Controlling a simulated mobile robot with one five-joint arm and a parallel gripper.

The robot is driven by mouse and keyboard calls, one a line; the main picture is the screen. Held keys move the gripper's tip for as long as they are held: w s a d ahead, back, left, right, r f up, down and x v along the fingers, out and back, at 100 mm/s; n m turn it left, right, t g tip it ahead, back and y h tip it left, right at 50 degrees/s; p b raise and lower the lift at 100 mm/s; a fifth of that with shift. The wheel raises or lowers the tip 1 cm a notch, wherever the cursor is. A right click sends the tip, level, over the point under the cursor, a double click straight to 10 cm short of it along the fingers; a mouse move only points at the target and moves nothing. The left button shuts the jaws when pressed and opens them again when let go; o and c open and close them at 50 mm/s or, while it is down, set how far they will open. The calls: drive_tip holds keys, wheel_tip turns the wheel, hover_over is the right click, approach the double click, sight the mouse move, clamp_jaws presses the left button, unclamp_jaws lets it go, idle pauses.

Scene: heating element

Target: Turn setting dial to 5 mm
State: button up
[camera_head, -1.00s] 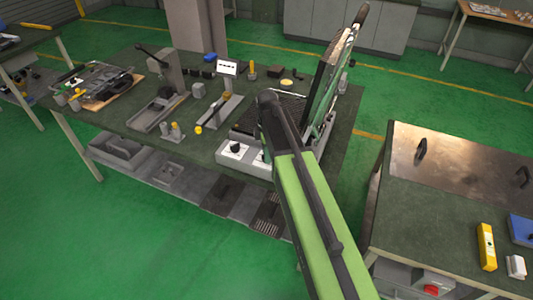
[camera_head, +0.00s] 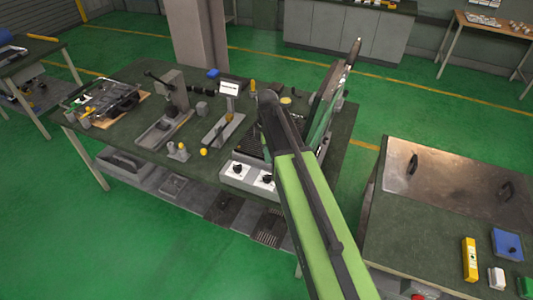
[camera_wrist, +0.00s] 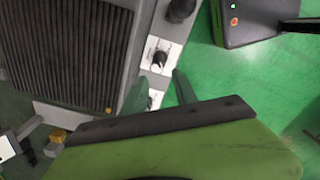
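The heating unit's white control panel (camera_head: 250,176) is on the front of the unit on the workbench. It shows two black dials, a left one (camera_head: 237,169) and a right one (camera_head: 267,179) close to my arm. In the wrist view, a black dial (camera_wrist: 159,59) stands on the white panel strip, with a black knob (camera_wrist: 180,9) above it. I cannot read the scale or tell which is the setting dial. My gripper (camera_wrist: 160,82) has its two grey-green fingers apart, just below the dial in the picture, with nothing between them.
A dark ribbed plate (camera_wrist: 68,50) fills the wrist view's left, and a raised green cover (camera_head: 322,105) stands at the unit's right. Tools and a small white display (camera_head: 229,88) share the bench. A second bench (camera_head: 445,220) stands right. Green floor is clear in front.

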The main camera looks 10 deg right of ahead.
wheel_tip(320, 180, up, 5)
drive_tip(key=p, duration=0.3)
drive_tip(key=shift+f, duration=0.2)
drive_tip(key=s+f+m+b, duration=0.9)
drive_tip(key=s+m, duration=0.5)
drive_tip(key=m, duration=0.3)
drive_tip(key=shift+s+a, duration=0.15)
drive_tip(key=shift+s, duration=0.25)
drive_tip(key=shift+f, duration=0.1)
idle(1.1)
